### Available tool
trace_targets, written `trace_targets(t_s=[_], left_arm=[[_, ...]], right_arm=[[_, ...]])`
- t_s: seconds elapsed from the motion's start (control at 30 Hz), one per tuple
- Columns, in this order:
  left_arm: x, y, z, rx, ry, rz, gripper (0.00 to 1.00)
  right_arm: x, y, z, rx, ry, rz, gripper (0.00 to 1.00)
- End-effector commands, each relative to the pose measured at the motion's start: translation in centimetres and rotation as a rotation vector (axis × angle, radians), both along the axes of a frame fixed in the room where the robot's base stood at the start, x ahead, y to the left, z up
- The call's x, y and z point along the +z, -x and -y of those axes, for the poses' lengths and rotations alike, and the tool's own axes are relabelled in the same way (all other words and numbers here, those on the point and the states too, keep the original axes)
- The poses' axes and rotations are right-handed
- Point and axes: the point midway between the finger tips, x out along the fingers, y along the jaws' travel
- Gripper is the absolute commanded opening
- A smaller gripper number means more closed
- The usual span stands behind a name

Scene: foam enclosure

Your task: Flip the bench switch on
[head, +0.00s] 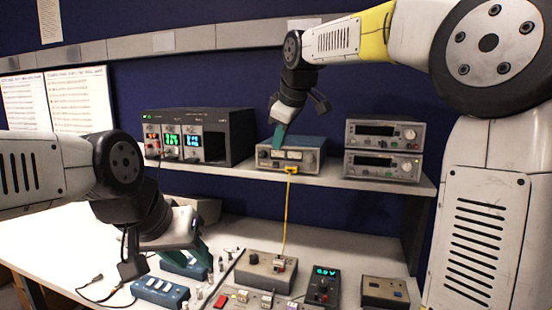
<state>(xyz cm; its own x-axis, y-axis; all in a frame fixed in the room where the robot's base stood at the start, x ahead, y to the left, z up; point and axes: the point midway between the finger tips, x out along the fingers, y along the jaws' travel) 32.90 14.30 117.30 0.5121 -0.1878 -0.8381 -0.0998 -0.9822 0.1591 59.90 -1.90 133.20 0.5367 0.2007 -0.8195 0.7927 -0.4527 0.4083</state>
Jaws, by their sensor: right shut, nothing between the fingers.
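I cannot tell for sure which control is the bench switch. Several control boxes with small knobs or switches stand on the bench: a grey box (252,275) joined to a yellow cable, a panel with a red button (220,301), and a dark meter box (322,287) reading about 0.0 V. My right gripper (278,138) is shut and empty, its teal tips pointing down at the top of a grey-green instrument (268,158) on the shelf; I cannot tell whether they touch. My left gripper (203,251) hangs low over the bench near the blue boxes; its jaw gap is unclear.
The shelf (330,183) carries a lit power supply (228,135) at left and two stacked instruments (383,150) at right. Blue boxes (160,292), loose cables and small parts crowd the bench front. A brown box (385,291) stands at right. The bench's left side is clearer.

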Motion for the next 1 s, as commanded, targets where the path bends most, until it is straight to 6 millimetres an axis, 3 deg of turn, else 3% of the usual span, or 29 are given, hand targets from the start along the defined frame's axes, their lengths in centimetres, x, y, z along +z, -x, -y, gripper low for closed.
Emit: trace_targets(t_s=[0.47,1.0], left_arm=[[0.0,0.0,0.0,0.000,0.000,0.001,0.36],[0.0,0.0,0.0,0.000,0.000,0.000,0.36]], right_arm=[[-0.6,0.1,-0.1,0.007,0.001,-0.002,0.00],[-8.7,-5.6,-1.9,0.005,0.000,-0.002,0.00]])
